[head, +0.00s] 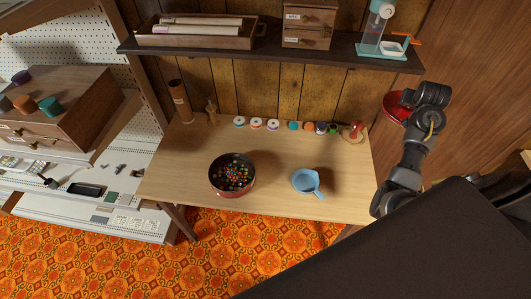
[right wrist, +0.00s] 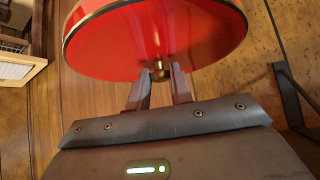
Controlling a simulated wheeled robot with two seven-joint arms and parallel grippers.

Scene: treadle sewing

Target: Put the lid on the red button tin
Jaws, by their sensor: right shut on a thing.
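The red button tin (head: 219,189) stands open on the wooden table, left of the middle, with many coloured buttons showing inside. The red lid (head: 394,108) is off the tin, up in the air at the right of the head view. My right gripper (right wrist: 160,82) is shut on the lid's small brass knob. The lid's red face (right wrist: 158,38) fills the top of the right wrist view, tilted. In the head view my right arm partly covers the lid and its fingertips are hidden. My left gripper is not in view.
A blue dipper with a handle (head: 305,181) stands on the table (head: 270,206) right of the tin. Several spools line the back edge, with a red object (head: 353,131) at the right corner. A dark shelf (head: 272,51) with boxes hangs above. The table's front middle is clear.

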